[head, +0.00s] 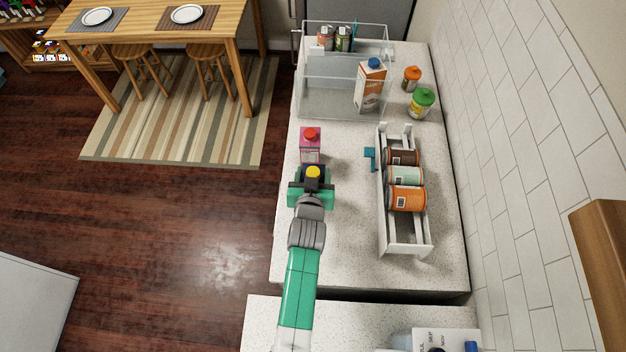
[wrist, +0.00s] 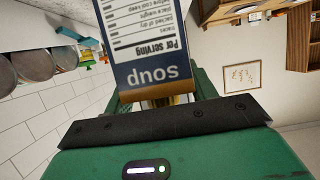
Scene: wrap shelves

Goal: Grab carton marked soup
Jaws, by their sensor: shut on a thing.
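The soup carton (head: 314,171) is dark blue with a yellow cap in the head view, partly hidden by my gripper. In the wrist view the carton (wrist: 148,45) shows a white nutrition panel and a dark blue band with the word "soup", upside down. My gripper (head: 312,186) is shut on this carton; its green fingers lie on either side of it. I cannot tell whether the carton touches the counter or is lifted.
A pink carton (head: 310,146) with a red cap stands just beyond the soup carton. A clear bin (head: 318,100) holds an orange-white carton (head: 370,88) and cans. A white rack (head: 387,235) of cans stands to the right. Two capped jars stand near the wall.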

